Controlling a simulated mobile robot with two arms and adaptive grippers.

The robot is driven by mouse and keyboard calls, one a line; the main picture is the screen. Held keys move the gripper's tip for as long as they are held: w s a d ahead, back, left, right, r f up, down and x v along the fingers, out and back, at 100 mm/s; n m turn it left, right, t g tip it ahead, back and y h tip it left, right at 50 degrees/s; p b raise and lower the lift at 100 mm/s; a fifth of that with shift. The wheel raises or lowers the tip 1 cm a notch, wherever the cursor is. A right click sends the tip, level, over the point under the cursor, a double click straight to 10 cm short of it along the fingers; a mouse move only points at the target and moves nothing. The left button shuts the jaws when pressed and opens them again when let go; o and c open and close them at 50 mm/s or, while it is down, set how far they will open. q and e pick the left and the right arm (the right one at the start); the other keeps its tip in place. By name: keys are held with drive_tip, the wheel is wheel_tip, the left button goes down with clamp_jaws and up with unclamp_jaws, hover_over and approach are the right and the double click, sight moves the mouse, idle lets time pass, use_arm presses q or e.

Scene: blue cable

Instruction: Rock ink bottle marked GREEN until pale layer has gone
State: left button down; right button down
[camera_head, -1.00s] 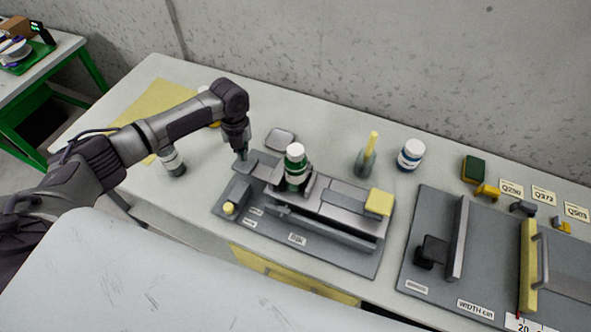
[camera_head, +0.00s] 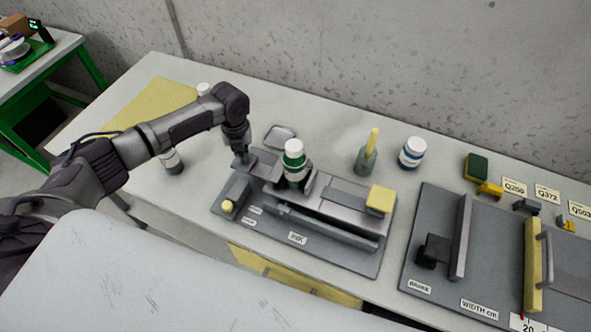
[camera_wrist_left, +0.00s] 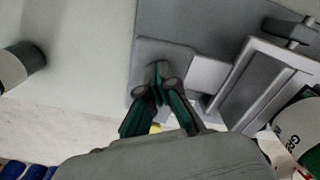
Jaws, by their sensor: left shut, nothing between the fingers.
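The green ink bottle (camera_head: 294,172) has a white cap and a pale label. It stands roughly upright in a dark cradle on the grey rocker fixture (camera_head: 330,255). Whether a pale layer shows inside cannot be told. My left gripper (camera_head: 241,160) points down at the fixture's left-end plate, left of the bottle and apart from it. Its fingers (camera_wrist_left: 157,85) are shut and empty, at or just above the plate. My right gripper is out of view.
A yellow mat (camera_head: 150,104) lies at the back left.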

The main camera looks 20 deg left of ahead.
use_arm(q)
drive_tip(key=shift+s+f+b, duration=0.1)
drive_tip(key=shift+f+b, duration=0.95)
drive_tip(key=shift+f, duration=0.8)
drive_tip(key=shift+r+p, duration=2.85)
drive_tip(key=shift+r, duration=0.35)
drive_tip(key=shift+r, duration=0.1)
wheel_tip(320, 180, up, 10)
drive_tip(key=p, duration=0.7)
